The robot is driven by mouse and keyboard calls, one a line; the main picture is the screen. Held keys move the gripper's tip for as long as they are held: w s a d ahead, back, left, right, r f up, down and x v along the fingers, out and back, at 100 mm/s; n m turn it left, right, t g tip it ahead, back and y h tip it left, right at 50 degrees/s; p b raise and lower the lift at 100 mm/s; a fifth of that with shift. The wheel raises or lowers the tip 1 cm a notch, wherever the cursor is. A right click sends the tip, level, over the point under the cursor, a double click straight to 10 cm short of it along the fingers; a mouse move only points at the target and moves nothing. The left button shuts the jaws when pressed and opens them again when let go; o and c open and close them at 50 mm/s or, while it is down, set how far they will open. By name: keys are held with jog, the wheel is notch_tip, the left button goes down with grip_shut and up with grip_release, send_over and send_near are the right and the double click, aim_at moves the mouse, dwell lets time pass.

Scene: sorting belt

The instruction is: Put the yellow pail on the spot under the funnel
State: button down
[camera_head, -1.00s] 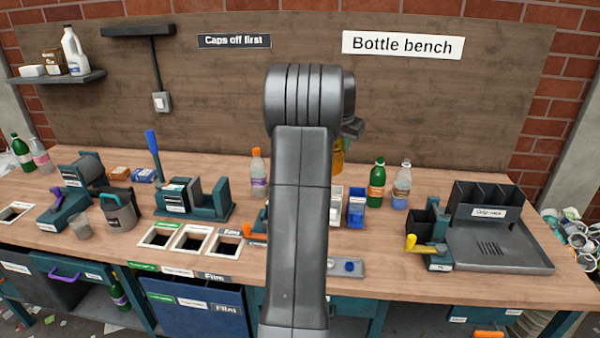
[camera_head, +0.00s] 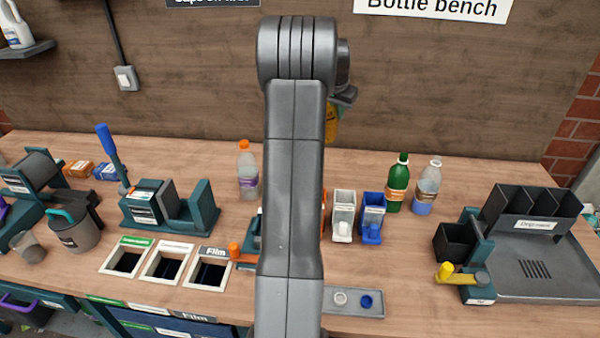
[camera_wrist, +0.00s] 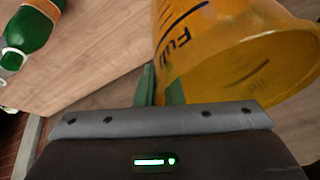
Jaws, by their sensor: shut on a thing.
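The yellow pail (camera_wrist: 235,55) is see-through amber with a dark scale and the word "Full". My gripper (camera_wrist: 160,85) is shut on its wall near the rim; the green fingertips show in the wrist view. In the head view only a strip of the pail (camera_head: 331,124) shows beside my arm, held above the bench, and the fingers are hidden. I cannot make out a funnel or the spot under it; my arm covers the middle of the bench, including most of a teal device with an orange knob (camera_head: 235,250).
A green bottle (camera_head: 398,185) and a clear bottle (camera_head: 427,190) stand right of my arm, behind white (camera_head: 343,212) and blue (camera_head: 372,215) bins. A grey drip rack (camera_head: 540,275) and a yellow-handled device (camera_head: 460,272) are at the right. Bench holes (camera_head: 165,264) lie at the left.

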jog(key=shift+f, duration=0.65)
notch_tip(320, 180, down, 18)
jog(key=p, duration=0.2)
jog(key=c, duration=1.6)
grip_release()
jog(key=shift+f, duration=0.1)
jog(key=shift+o, duration=0.2)
